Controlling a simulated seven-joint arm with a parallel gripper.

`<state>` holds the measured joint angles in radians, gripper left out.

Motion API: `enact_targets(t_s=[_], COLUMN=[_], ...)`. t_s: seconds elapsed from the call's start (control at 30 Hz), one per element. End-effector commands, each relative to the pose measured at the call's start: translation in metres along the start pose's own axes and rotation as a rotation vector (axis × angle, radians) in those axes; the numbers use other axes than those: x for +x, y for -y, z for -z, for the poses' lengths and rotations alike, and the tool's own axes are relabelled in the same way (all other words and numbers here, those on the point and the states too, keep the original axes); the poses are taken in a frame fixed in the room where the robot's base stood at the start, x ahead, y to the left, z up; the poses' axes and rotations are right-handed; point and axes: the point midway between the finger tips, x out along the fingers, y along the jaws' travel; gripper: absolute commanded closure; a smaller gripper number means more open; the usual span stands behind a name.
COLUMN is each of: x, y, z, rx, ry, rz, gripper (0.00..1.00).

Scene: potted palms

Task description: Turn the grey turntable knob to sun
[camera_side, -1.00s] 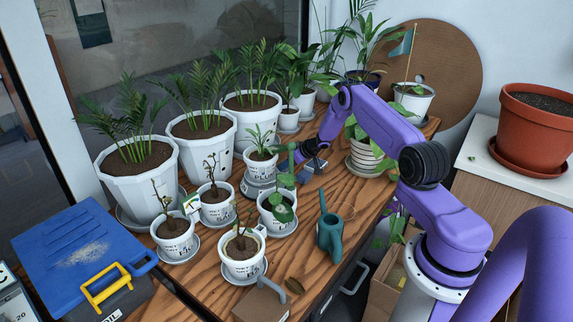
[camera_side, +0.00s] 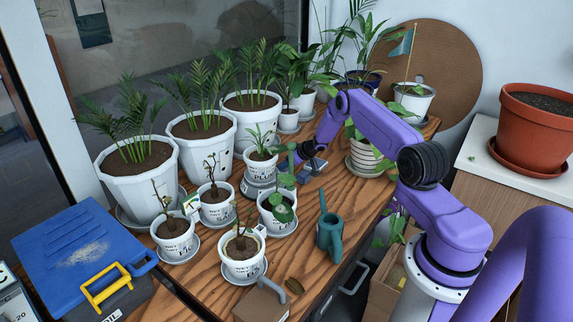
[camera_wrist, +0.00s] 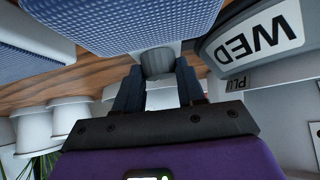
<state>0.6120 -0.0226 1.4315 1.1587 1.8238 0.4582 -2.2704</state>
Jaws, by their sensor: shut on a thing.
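My gripper (camera_wrist: 158,80) is closed around a grey knob (camera_wrist: 157,62), with one dark finger on each side of it in the wrist view. In the side view my gripper (camera_side: 303,158) is at the back of the bench, beside a white pot with a small palm (camera_side: 260,167). A grey turntable (camera_side: 257,191) shows under that pot. A curved grey piece with a white label reading WED (camera_wrist: 262,40) shows upside down at the upper right of the wrist view. I cannot see a sun label, and the knob's pointing direction is unclear.
Several small white pots crowd the wooden bench (camera_side: 213,262) in front. Large white palm pots (camera_side: 140,183) line its left side. A teal watering can (camera_side: 330,236) stands in front of the gripper. Blue textured surfaces (camera_wrist: 130,22) lie close above the fingers in the wrist view.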

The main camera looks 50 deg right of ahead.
Motion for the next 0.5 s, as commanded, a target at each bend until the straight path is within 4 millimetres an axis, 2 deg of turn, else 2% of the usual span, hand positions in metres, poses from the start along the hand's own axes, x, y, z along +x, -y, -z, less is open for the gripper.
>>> enact_targets(t_s=[0.5], x=[0.0008], y=[0.004], z=[0.0034], rx=[0.165], ry=[-0.018], rz=[-0.165], gripper=[0.91])
